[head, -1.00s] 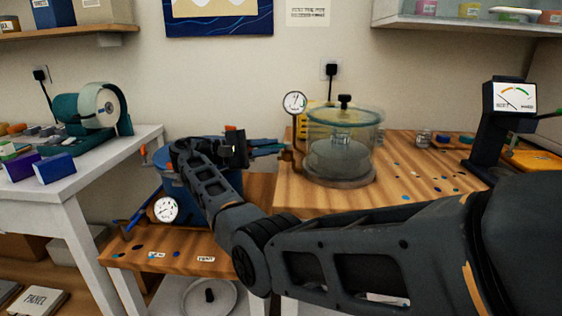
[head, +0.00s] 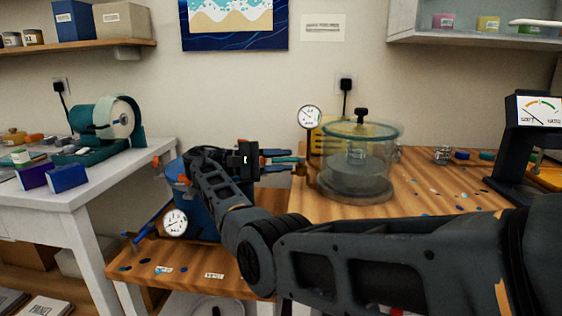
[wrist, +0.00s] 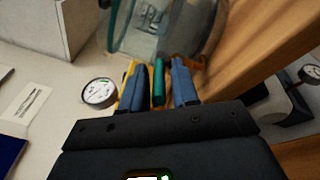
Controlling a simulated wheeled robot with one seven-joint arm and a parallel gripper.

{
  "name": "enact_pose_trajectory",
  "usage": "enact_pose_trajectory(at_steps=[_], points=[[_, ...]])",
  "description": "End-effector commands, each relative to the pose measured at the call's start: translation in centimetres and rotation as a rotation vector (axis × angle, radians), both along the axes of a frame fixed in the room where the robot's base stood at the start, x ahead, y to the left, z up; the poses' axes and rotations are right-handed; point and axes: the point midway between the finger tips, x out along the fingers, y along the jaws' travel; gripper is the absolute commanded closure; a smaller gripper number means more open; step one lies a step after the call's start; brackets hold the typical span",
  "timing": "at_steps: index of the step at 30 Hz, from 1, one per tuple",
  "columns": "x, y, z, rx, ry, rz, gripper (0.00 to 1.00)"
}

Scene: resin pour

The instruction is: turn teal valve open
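The teal valve (head: 290,160) is a slim teal handle on the brass pipe left of the clear vacuum chamber (head: 357,170). In the wrist view the teal handle (wrist: 158,82) points straight along between my two blue fingers. My gripper (head: 284,161) has come in from the left, and its fingers lie on either side of the handle. In the wrist view my gripper (wrist: 157,66) is open, with a narrow gap showing between each finger and the handle. The valve's joint with the pipe is small and partly hidden.
A round gauge (head: 310,118) stands on the pipe just above the valve, close to my fingers. A blue tank (head: 190,205) with a second gauge (head: 174,222) sits below my wrist.

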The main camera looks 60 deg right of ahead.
Motion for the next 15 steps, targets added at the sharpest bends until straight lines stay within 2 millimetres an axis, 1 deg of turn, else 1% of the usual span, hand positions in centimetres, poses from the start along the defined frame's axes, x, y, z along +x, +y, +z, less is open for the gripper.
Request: enact_pose_trajectory(at_steps=[1,3,11,15], points=[[0.01,-0.01,0.04,-0.001,-0.001,0.000,0.65],[0.01,-0.01,0.06,-0.001,-0.001,0.000,0.61],[0.12,0.06,0.09,-0.001,-0.001,0.000,0.61],[0.77,0.59,0.01,0.000,-0.001,-0.001,0.61]])
